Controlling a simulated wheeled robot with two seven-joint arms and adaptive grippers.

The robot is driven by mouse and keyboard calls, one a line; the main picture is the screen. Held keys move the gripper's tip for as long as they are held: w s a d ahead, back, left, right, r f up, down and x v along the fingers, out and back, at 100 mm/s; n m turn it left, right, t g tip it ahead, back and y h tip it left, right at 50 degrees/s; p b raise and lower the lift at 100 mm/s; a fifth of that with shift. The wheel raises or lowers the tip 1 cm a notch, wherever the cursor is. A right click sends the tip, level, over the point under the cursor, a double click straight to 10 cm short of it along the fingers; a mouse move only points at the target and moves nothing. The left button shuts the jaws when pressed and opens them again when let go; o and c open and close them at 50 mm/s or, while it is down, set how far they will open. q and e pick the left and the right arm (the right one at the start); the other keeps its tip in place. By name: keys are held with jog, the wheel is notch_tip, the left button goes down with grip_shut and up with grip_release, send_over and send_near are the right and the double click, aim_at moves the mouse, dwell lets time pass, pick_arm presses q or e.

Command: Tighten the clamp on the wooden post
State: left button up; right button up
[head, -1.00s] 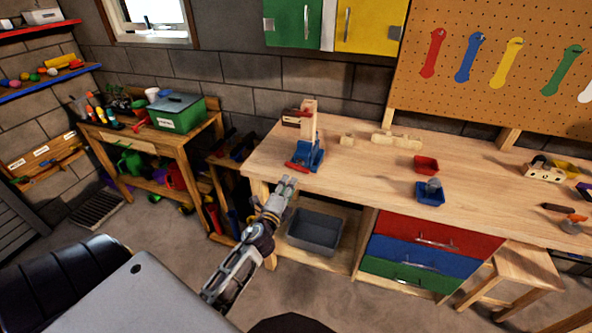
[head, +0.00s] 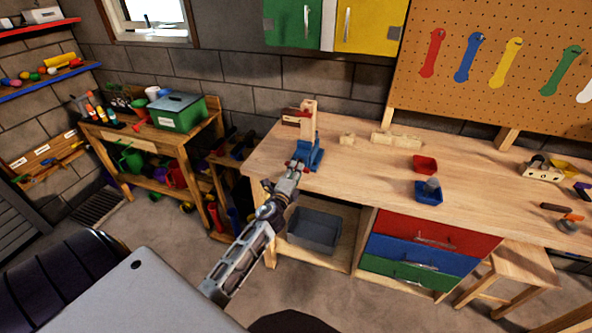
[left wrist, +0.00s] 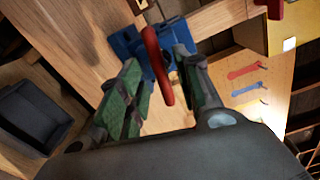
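The wooden post (head: 308,117) stands upright at the left end of the workbench. The blue clamp (head: 314,152) sits around its lower part, and it also shows in the left wrist view (left wrist: 127,42). The clamp's red handle (left wrist: 158,62) is a bar on the side facing me. My left gripper (head: 296,170) is at the bench's front edge, reaching the handle. In the left wrist view, its green-padded fingers (left wrist: 160,78) are apart, with the red handle between them. I cannot tell whether either finger touches it. My right gripper is not in view.
The workbench top (head: 370,170) is mostly clear right of the clamp. A grey bin (head: 314,230) stands on the shelf below.

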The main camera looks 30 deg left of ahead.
pick_arm(q)
jog(key=shift+w+a, duration=0.2)
jog(key=shift+w, duration=0.45)
grip_shut()
